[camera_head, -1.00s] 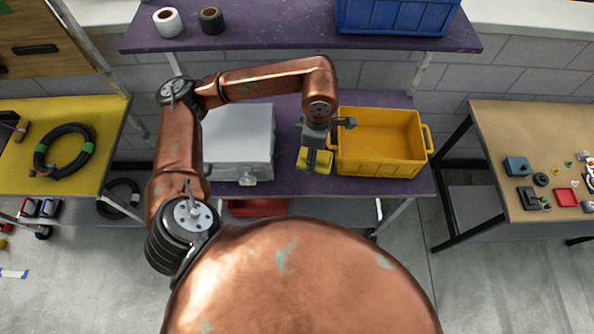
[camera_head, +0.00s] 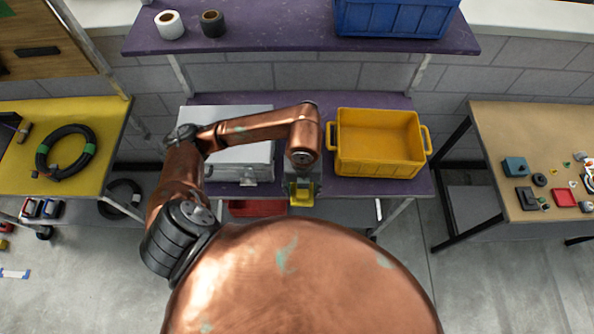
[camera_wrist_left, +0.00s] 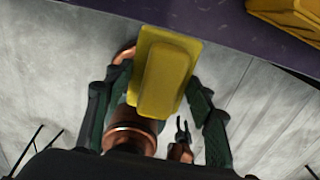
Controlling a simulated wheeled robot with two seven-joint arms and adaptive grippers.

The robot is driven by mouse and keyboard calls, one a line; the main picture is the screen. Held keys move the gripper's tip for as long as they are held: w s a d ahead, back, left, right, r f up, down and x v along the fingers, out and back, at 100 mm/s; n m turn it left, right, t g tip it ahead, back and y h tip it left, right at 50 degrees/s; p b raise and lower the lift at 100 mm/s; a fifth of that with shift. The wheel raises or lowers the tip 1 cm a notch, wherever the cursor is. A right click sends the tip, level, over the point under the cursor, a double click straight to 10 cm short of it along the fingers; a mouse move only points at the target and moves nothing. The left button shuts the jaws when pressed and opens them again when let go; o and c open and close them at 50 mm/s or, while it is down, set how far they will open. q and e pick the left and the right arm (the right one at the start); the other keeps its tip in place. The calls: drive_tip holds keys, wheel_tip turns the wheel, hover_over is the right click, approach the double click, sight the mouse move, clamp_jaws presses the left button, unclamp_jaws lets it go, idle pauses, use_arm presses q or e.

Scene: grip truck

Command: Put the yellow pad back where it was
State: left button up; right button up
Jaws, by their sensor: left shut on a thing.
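The yellow pad (camera_head: 301,196) is held in my left gripper (camera_head: 302,187), in front of the purple shelf's front edge. In the left wrist view the yellow pad (camera_wrist_left: 163,72) shows as a flat plate with a raised block, between the two dark fingers of my left gripper (camera_wrist_left: 158,100), which is shut on it. My right gripper does not show in the head view; a small dark claw-like shape low in the left wrist view is too unclear to name.
A yellow crate (camera_head: 378,170) stands on the purple shelf (camera_head: 400,187), right of my left gripper. A silver case (camera_head: 240,158) stands left of it. A red box (camera_head: 258,208) is below. A blue crate (camera_head: 396,17) is on the upper shelf. Tables stand at both sides.

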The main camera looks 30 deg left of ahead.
use_arm(q)
drive_tip(key=w+a+f, duration=0.2)
drive_tip(key=w, duration=0.1)
drive_tip(key=w+a+f, duration=0.5)
drive_tip(key=w+f, duration=0.1)
drive_tip(key=shift+w+a+f+p, duration=0.1)
drive_tip(key=shift+w+a+p, duration=0.2)
drive_tip(key=shift+p, duration=0.1)
drive_tip(key=shift+w+a+f, duration=0.25)
drive_tip(key=shift+w+f, duration=0.15)
drive_tip(key=shift+f, duration=0.25)
wheel_tip(320, 180, down, 3)
drive_tip(key=shift+a+f+p, duration=0.1)
drive_tip(key=shift+p, duration=0.3)
drive_tip(key=shift+f, duration=0.2)
drive_tip(key=o, duration=1.1)
drive_tip(key=shift+r, duration=0.1)
